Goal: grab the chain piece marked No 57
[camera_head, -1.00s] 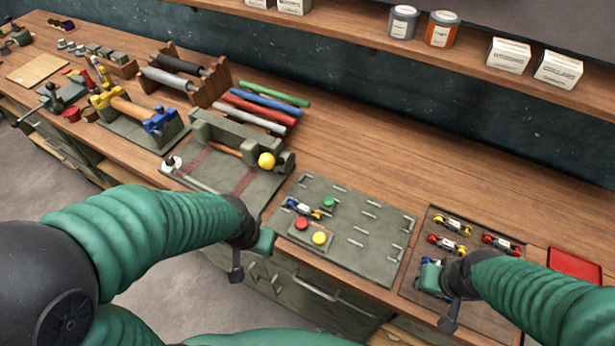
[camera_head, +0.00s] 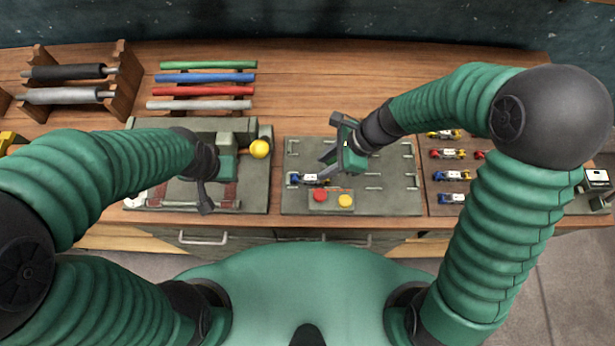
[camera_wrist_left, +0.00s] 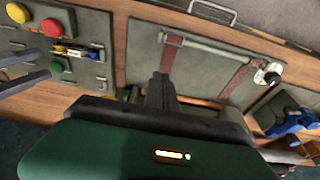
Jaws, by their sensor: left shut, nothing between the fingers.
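More chain pieces, yellow (camera_head: 443,134), red (camera_head: 448,154) and blue (camera_head: 452,175), lie on the right-hand tray (camera_head: 437,208). No number is legible. My right gripper (camera_head: 324,164) is above the board, just up and right of the blue piece, fingers apart and empty. Its fingers also show in the left wrist view (camera_wrist_left: 25,70). My left gripper (camera_head: 205,207) is shut and empty over the left fixture.
A red button (camera_head: 320,194) and a yellow button (camera_head: 345,201) sit at the board's front. A yellow ball (camera_head: 260,148) is on the left fixture. Coloured rods (camera_head: 205,78) and a roll rack (camera_head: 122,85) stand behind. Bare wood lies behind the board.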

